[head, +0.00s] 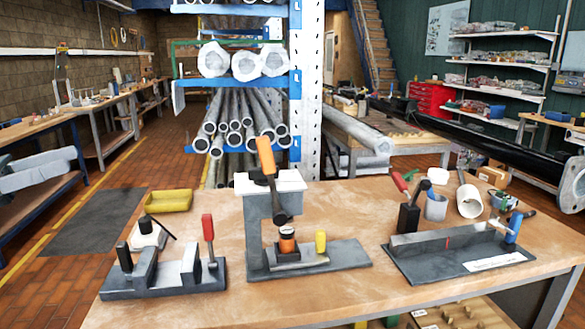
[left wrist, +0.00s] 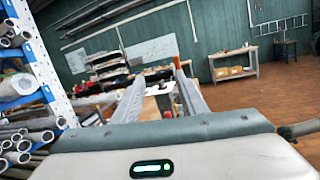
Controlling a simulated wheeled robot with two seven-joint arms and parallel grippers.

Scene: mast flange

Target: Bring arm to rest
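My left gripper (head: 74,162) comes in from the left edge in the head view, its two grey fingers pointing right. It is clear of the workbench and touches nothing that I can see. In the left wrist view its fingers (left wrist: 158,85) stand apart with nothing between them, so it is open and empty. My right gripper is in neither view.
The wooden workbench (head: 300,312) carries a grey clamp block (head: 165,275), a lever press (head: 262,215), a grey fixture (head: 455,250) and a yellow tray (head: 168,201). A black flanged mast (head: 470,135) extends along the right. Brick floor (head: 150,170) is open behind the bench.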

